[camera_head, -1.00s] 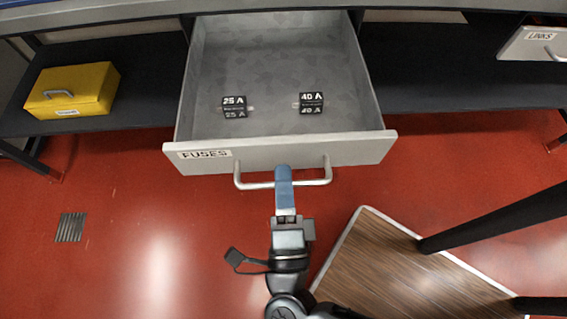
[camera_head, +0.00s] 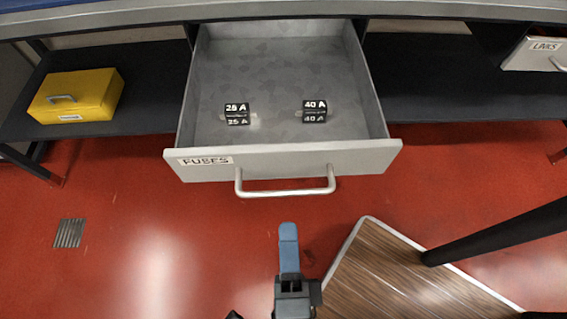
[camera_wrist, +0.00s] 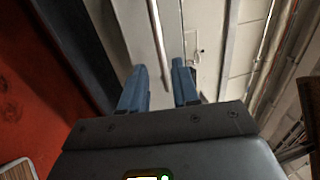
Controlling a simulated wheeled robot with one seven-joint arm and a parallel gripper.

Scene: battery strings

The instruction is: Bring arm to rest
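My gripper (camera_head: 288,230) hangs over the red floor in front of the open drawer, below its handle in the head view. In the wrist view its two blue fingers (camera_wrist: 158,84) stand apart with nothing between them. The grey drawer (camera_head: 205,172), labelled FUSES, is pulled out. Its bar handle (camera_head: 286,193) is free of the fingers, with a visible gap in the head view. Inside the drawer lie a 25 A fuse (camera_head: 237,114) on the left and a 40 A fuse (camera_head: 314,112) on the right.
A yellow box (camera_head: 88,97) stands on the dark shelf (camera_head: 150,75) at left. A drawer labelled LINKS (camera_head: 540,52) is at the far right. A wood-topped surface (camera_head: 385,275) and a black post (camera_head: 500,232) are at lower right. Red floor at left is open.

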